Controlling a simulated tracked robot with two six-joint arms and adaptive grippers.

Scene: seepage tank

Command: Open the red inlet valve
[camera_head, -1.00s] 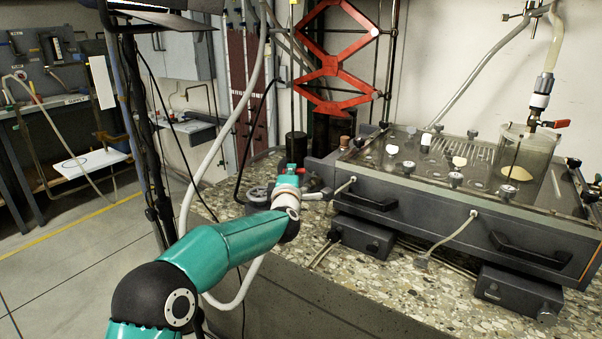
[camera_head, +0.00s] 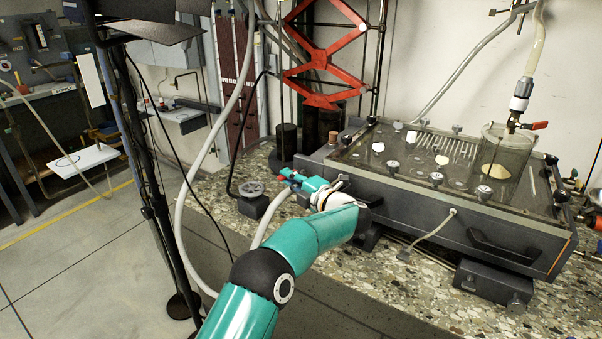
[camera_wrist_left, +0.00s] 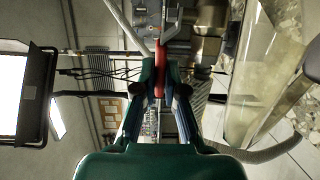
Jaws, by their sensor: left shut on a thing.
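The red inlet valve handle (camera_head: 286,173) shows as a small red piece at the tip of my left gripper (camera_head: 300,181), by the left end of the grey seepage tank (camera_head: 480,228). In the left wrist view the red handle (camera_wrist_left: 160,70) stands between the two fingertips of my left gripper (camera_wrist_left: 161,88), which is shut on it. In the head view the gripper points left, with its wrist close to the tank's front left corner. The gripper hides most of the valve body. My right gripper is not in view.
A pale hose (camera_head: 272,213) runs down from beside the valve. A clear cylinder (camera_head: 500,165) with another red lever (camera_head: 535,126) stands on the tank. A dark stand (camera_head: 150,190) rises at left.

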